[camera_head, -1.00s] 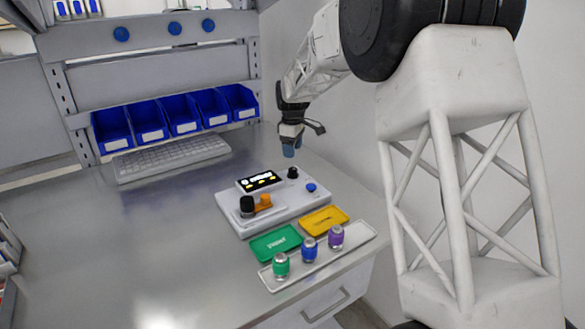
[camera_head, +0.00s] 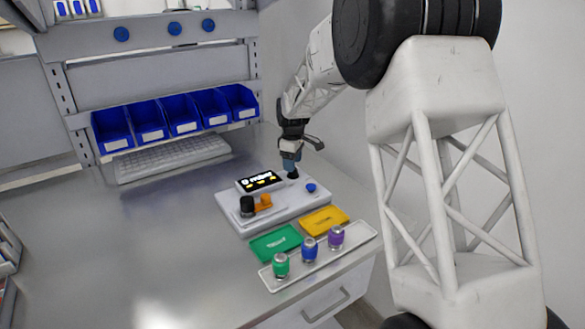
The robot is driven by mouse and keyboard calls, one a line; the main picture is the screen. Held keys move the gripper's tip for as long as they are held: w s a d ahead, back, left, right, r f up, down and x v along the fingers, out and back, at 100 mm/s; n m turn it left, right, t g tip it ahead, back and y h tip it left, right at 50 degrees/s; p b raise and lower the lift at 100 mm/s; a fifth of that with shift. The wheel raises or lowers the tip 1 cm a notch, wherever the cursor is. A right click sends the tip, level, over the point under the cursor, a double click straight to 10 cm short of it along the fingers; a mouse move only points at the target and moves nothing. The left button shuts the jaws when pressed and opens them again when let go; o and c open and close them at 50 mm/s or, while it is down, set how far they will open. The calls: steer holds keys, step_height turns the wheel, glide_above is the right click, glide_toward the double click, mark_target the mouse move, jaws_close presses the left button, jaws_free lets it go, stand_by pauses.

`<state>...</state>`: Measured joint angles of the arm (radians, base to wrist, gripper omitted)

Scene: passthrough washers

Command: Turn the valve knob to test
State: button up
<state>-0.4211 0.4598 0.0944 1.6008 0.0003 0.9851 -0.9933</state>
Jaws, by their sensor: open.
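The valve knob appears to be the small black knob (camera_head: 293,175) at the back right of a white test unit (camera_head: 285,206), beside a small lit display (camera_head: 259,181). The display's text is too small to read. My gripper (camera_head: 290,166) points down directly over this knob, its tips at or just above the knob's top. The tips partly hide the knob, and I cannot tell whether they touch it. My gripper is open. A larger black cylinder (camera_head: 247,206) and an orange part (camera_head: 265,201) stand at the unit's front left. A blue button (camera_head: 311,188) is at its right.
A green tray (camera_head: 275,243) and a yellow tray (camera_head: 325,220) lie before the unit. A white strip (camera_head: 362,235) holds green, blue and purple capped pieces. A keyboard (camera_head: 172,159) and blue bins (camera_head: 183,117) are behind. The left of the table is clear.

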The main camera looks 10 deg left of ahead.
steer(key=shift+f, duration=1.25)
steer(key=c, duration=0.9)
